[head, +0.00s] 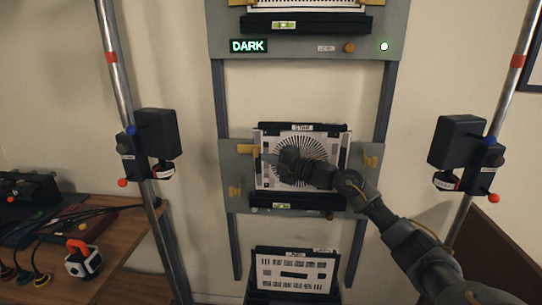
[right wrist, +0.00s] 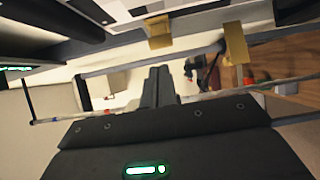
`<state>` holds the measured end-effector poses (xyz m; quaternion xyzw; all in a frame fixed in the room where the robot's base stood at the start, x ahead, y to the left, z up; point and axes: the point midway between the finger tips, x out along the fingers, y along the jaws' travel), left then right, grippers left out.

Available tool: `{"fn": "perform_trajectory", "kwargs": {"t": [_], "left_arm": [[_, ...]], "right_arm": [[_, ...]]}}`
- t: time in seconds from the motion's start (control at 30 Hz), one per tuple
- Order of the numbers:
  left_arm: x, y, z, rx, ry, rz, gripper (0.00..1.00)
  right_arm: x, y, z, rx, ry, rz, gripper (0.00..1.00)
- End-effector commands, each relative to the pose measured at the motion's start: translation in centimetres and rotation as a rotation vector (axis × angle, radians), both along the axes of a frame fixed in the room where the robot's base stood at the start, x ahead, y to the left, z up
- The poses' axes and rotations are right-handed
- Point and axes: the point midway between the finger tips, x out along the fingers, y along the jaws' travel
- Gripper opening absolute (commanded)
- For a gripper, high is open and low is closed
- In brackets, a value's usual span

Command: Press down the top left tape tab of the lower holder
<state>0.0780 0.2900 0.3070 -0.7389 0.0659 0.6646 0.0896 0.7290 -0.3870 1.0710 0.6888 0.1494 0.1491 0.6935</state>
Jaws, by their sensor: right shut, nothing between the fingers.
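The lower holder, a grey plate (head: 232,165), carries a white chart marked STAR (head: 318,142) with a black radial pattern. Its top left tape tab (head: 247,149) is yellow and stands at the chart's upper left edge. Another yellow tab (head: 234,190) is below it, and one is on the right side (head: 370,161). My right gripper (head: 265,157) is shut and empty in front of the chart, its tips pointing left, just right of the top left tab. Contact cannot be told. In the right wrist view its fingers (right wrist: 158,88) are together, with two yellow tabs (right wrist: 158,32) (right wrist: 236,43) beyond. My left gripper is out of view.
An upper holder (head: 225,40) with a DARK sign hangs above. A bin (head: 262,297) with another chart stands below. Lamp poles (head: 122,85) (head: 511,85) flank the holders. A wooden table (head: 125,235) with cables and a small white-and-red device (head: 83,260) is at left.

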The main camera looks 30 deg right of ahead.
Motion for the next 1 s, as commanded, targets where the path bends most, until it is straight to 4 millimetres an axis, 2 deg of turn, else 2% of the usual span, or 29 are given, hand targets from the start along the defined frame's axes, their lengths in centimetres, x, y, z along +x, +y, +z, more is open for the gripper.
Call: {"fn": "perform_trajectory", "kwargs": {"t": [0.03, 0.2, 0.4, 0.57, 0.87, 0.93, 1.0], "left_arm": [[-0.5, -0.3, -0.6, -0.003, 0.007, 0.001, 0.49], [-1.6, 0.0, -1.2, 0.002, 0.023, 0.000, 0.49], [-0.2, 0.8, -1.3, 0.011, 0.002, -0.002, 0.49], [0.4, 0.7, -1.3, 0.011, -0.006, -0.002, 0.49], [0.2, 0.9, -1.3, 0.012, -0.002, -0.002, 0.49], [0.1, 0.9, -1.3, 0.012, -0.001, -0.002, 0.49], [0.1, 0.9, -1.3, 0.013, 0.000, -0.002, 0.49]], "right_arm": [[0.1, -1.4, -0.2, 0.000, -0.002, -0.002, 0.00], [-0.3, -5.4, -0.3, 0.000, -0.001, -0.005, 0.00], [-0.5, -8.1, -0.3, 0.000, 0.000, -0.005, 0.00], [-0.4, -8.5, -0.2, 0.001, 0.000, 0.000, 0.00], [-0.4, -8.5, -0.3, 0.001, 0.000, 0.000, 0.00], [-0.4, -8.2, -0.8, 0.004, 0.007, 0.000, 0.00], [-0.4, -7.3, -2.1, 0.014, 0.029, -0.006, 0.00]]}}
